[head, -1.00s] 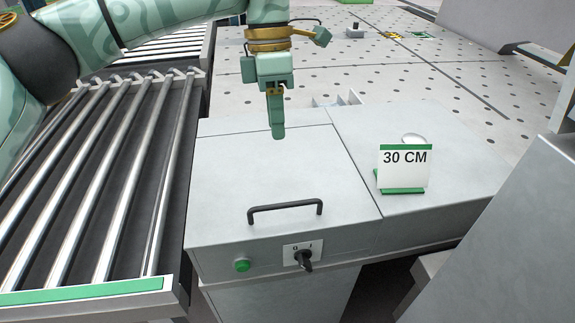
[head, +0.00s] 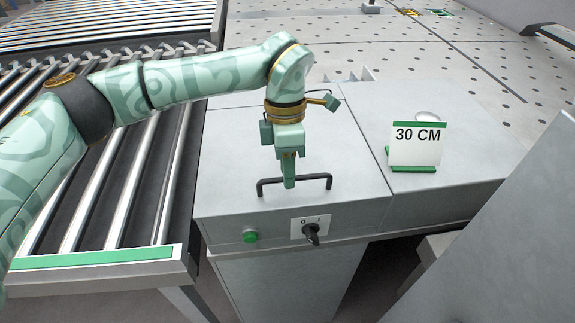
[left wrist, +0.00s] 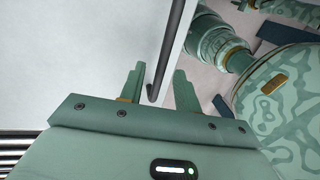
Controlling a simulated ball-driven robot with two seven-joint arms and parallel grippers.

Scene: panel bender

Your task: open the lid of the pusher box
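The pusher box lid (head: 235,150) is a flat grey panel, lying closed, with a black bar handle (head: 318,178) near its front edge. My left gripper (head: 289,184) points down at the middle of this handle and hides part of it. In the left wrist view, the two fingers of my left gripper (left wrist: 155,85) stand apart. The black handle (left wrist: 178,45) runs into the gap between them, and neither finger is seen closed on it. The white lid surface (left wrist: 80,60) fills the left of that view. My right gripper is not in view.
A green button (head: 250,237) and a black rotary switch (head: 311,232) sit on the box front below the handle. A "30 CM" sign (head: 416,145) stands on the panel to the right. A roller conveyor (head: 110,190) lies left, a perforated table (head: 400,50) behind.

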